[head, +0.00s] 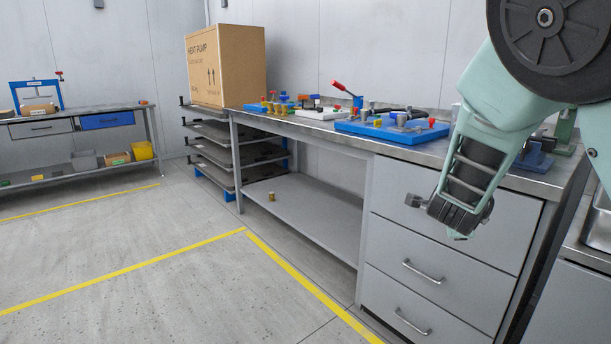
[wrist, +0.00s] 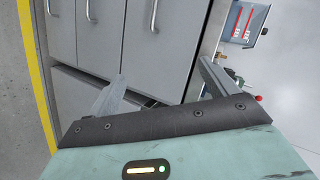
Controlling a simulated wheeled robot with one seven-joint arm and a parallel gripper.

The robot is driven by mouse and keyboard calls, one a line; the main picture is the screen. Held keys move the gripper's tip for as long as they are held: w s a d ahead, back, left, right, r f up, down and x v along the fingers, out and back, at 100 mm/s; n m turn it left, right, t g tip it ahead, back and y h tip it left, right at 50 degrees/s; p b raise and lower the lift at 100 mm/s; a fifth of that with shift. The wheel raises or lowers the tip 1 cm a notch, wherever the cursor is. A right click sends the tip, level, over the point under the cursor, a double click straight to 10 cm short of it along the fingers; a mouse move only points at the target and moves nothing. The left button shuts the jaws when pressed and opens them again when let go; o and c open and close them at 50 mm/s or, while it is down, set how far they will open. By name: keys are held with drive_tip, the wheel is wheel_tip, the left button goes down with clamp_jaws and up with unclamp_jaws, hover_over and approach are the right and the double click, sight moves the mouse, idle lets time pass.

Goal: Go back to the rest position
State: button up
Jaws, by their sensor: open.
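My gripper shows in the wrist view (wrist: 160,88) with its two fingers spread wide apart and nothing between them. In the head view my pale green arm comes in from the upper right, and my gripper (head: 428,203) hangs in front of the workbench drawers, below the level of the bench top. Its fingertips are small and hard to make out there. The workbench (head: 460,150) has a metal top and grey drawers (head: 450,228). The drawers also show in the wrist view (wrist: 160,40), turned sideways beyond the fingers.
Blue fixtures (head: 390,130) with valves and a red-handled clamp (head: 345,92) stand on the bench. A cardboard box (head: 226,66) sits on stacked trays at its far end. A small brass part (head: 271,196) lies on the lower shelf. The floor with yellow lines (head: 125,266) is clear.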

drive_tip(key=s+a+f+n+g+y, duration=0.1)
drive_tip(key=s+a+f+n+y, duration=0.2)
drive_tip(key=a, duration=0.2)
drive_tip(key=s+a+f+n+g+y, duration=0.1)
drive_tip(key=s+a+f+n+y, duration=0.15)
drive_tip(key=a, duration=0.35)
drive_tip(key=s+a+n+g+y, duration=0.4)
drive_tip(key=s+a+n+y, duration=0.1)
drive_tip(key=s+a+n, duration=0.7)
drive_tip(key=s+d+r+n+g+h, duration=0.2)
drive_tip(key=s+n+g+h, duration=0.15)
drive_tip(key=s+n, duration=1.25)
drive_tip(key=s+r+m+p, duration=0.1)
drive_tip(key=r+m+p, duration=0.1)
drive_tip(key=r+p, duration=1)
drive_tip(key=s+r+m+y+p, duration=0.1)
drive_tip(key=s+r+m+p, duration=0.1)
drive_tip(key=r+p, duration=1.1)
drive_tip(key=shift+s+a+r+g+p, duration=0.2)
drive_tip(key=shift+s+a+g+p, duration=0.1)
drive_tip(key=shift+g+p, duration=0.15)
